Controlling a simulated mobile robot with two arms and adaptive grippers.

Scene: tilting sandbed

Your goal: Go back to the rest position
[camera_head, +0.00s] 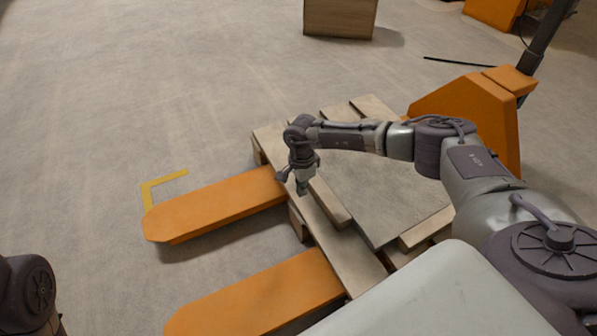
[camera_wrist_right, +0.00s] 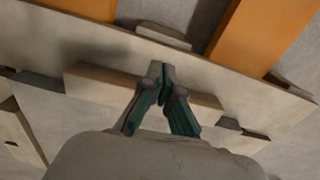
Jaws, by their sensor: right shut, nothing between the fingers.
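My right gripper (camera_head: 301,187) hangs pointing down over the near-left part of a wooden pallet (camera_head: 268,142). In the right wrist view its fingertips (camera_wrist_right: 161,72) meet, and nothing shows between them. A short wooden block or slat (camera_head: 331,204) lies just right of the gripper in the head view. It also shows behind the fingers in the right wrist view (camera_wrist_right: 95,84). I cannot tell whether the fingers touch it. A grey flat panel (camera_head: 385,190) lies on the pallet, partly hidden by my right arm. My left gripper is not in view.
An orange pallet jack (camera_head: 470,105) stands at the right, its forks (camera_head: 215,204) running under the pallet. A wooden box (camera_head: 340,18) stands at the back. A yellow corner mark (camera_head: 150,187) and a dark rod (camera_head: 460,61) lie on the floor. The floor at left is clear.

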